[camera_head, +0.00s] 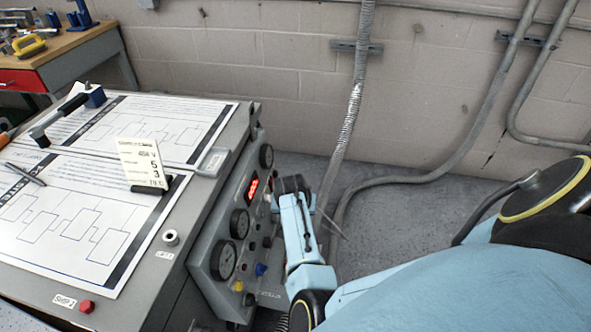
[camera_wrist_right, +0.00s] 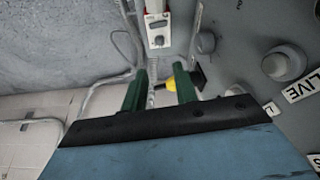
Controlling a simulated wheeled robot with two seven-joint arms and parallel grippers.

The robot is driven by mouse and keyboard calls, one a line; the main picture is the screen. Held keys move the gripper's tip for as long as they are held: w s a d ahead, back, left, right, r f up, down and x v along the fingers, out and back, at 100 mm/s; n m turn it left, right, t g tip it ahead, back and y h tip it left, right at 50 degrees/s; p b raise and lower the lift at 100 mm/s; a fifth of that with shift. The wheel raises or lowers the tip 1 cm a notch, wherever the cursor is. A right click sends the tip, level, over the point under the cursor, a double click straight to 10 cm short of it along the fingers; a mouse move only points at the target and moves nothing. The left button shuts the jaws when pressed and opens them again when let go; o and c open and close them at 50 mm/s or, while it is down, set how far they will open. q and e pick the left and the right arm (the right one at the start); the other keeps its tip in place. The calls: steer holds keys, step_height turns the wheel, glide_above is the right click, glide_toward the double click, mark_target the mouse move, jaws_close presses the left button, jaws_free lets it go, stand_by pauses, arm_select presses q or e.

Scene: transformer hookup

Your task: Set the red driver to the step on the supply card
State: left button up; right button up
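The supply card (camera_head: 142,160) stands upright in a dark holder on the bench top; it bears several printed lines and a large 3, the small print hard to read. An orange-red handle end (camera_head: 5,137) shows at the left edge; I cannot tell whether it is the red driver. My right gripper (camera_wrist_right: 160,88) has its green fingers apart with nothing clearly held between them. My left gripper is out of view.
The sloping control panel (camera_head: 205,265) carries gauges, a lit red display (camera_head: 252,188) and several knobs. A red button (camera_head: 86,306) and printed sheets (camera_head: 75,215) are on the bench top. Conduits (camera_head: 350,110) run along the wall. A grey knob (camera_wrist_right: 284,62) is near the right gripper.

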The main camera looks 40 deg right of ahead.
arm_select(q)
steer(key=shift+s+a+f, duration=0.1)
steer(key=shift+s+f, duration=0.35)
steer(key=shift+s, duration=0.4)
